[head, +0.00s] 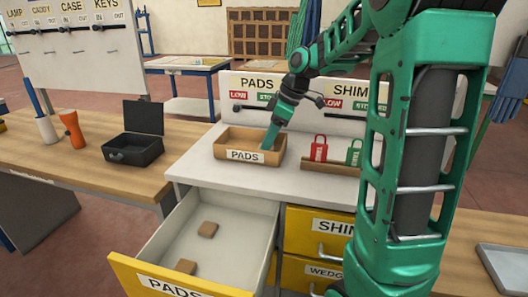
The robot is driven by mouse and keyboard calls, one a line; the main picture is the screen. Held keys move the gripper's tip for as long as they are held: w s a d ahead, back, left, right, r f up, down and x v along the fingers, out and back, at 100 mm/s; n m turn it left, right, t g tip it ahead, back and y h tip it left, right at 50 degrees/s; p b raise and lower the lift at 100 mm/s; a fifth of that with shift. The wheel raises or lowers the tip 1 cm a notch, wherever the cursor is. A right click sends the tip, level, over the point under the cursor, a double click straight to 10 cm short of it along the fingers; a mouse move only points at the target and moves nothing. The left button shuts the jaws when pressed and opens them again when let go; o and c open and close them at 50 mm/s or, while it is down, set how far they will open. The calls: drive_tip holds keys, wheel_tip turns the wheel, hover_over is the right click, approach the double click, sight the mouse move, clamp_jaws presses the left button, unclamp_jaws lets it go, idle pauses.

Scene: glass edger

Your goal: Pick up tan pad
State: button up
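Two tan-brown pads lie in the open yellow-fronted drawer (165,240) labelled PADS. One pad (208,229) is near the middle of the drawer floor, the other pad (186,267) is close to the front. A shallow wooden tray (222,153) labelled PADS stands on the white worktop above. My gripper (267,146) points down into the right part of this tray, away from the drawer. Its fingers are small and partly hidden, so I cannot tell if they are open or hold anything. No pad shows clearly inside the tray.
A wooden rack (330,166) with red (319,149) and green (354,153) tags stands right of the tray. Behind is a PADS and SHIMS board (262,99). An open black case (133,148) and orange torch (72,130) are on the left bench. The open drawer juts forward.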

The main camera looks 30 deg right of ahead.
drive_tip(key=c, duration=0.8)
drive_tip(key=shift+o, duration=0.2)
